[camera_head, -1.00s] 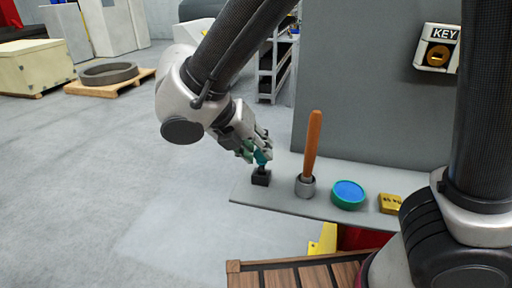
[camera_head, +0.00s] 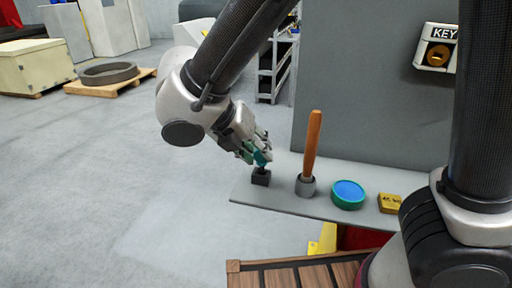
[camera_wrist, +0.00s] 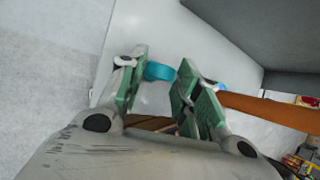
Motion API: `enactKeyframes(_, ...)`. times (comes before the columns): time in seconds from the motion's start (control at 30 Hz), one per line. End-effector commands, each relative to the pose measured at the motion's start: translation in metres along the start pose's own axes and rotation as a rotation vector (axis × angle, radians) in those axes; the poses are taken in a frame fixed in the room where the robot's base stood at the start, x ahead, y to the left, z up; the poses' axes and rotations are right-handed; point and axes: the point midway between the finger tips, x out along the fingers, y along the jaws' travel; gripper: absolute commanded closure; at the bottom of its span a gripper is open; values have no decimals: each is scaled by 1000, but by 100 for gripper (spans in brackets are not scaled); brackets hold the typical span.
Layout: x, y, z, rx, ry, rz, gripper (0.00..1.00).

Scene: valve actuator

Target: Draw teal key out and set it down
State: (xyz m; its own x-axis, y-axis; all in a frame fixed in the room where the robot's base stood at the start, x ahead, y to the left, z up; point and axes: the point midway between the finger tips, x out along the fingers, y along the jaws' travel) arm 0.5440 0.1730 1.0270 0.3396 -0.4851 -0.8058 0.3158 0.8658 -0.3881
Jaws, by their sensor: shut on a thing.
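The teal key (camera_head: 262,158) shows its head above a small black block (camera_head: 261,178) at the left end of the grey shelf (camera_head: 285,202). My gripper (camera_head: 258,155) reaches down from the upper left and is shut on the key's head. A short dark part shows between the head and the block; I cannot tell how deep the key sits. In the wrist view the key (camera_wrist: 157,71) shows as a teal piece between my green-padded fingers (camera_wrist: 158,80), and its lower part is hidden.
A wooden-handled tool (camera_head: 312,145) stands upright in a grey cup just right of the gripper. Further right are a blue and green round dish (camera_head: 348,194) and a yellow block (camera_head: 390,203). A grey panel (camera_head: 375,90) rises behind the shelf, with a KEY sign box (camera_head: 437,47).

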Motion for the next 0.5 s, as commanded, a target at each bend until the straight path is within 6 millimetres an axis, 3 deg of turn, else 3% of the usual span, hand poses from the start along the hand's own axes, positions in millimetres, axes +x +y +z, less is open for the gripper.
enactKeyframes(0.5, 11, 5, -6, 0, 0, -1, 96)
